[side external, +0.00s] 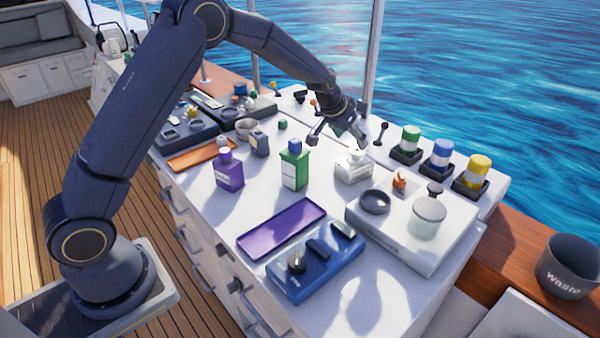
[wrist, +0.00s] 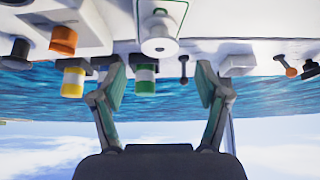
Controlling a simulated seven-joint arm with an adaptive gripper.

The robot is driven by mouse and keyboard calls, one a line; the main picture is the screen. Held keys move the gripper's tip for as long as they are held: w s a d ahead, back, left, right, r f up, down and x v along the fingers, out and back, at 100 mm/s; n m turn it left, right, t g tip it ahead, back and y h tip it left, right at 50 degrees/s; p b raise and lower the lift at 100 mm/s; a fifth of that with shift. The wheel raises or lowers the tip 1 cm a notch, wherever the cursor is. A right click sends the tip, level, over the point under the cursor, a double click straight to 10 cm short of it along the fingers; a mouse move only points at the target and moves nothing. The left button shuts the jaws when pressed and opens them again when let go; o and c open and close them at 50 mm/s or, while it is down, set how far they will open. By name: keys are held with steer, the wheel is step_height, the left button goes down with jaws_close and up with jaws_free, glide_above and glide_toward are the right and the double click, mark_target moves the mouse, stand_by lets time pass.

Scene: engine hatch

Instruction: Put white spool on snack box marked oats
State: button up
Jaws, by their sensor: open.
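A white box-like item (side external: 353,168) stands on the white worktop, right of the green bottle in the side view. A small white rounded piece (side external: 355,154) shows at its top; I cannot tell for sure that it is the spool. In the wrist view, a white round piece (wrist: 159,40) is seen against a white face with a green outline (wrist: 181,10). No marking "oats" is legible. My gripper (side external: 338,138) is open and empty, above and just behind the white item. In the wrist view its fingers (wrist: 157,80) are spread wide, with nothing between them.
Green (side external: 409,142), blue (side external: 440,156) and yellow (side external: 474,172) banded pieces stand in black holders at the back right. Purple (side external: 229,172) and green (side external: 294,168) bottles, a purple tray (side external: 281,229) and a blue block (side external: 315,270) are in front. A raised platform (side external: 390,238) carries a clear jar.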

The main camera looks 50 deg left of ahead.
steer(key=s+d+r, duration=0.2)
steer(key=s+r, duration=1.3)
steer(key=s, duration=0.2)
steer(key=s+g, duration=0.1)
steer(key=s, duration=2.2)
steer(key=shift+f, duration=0.35)
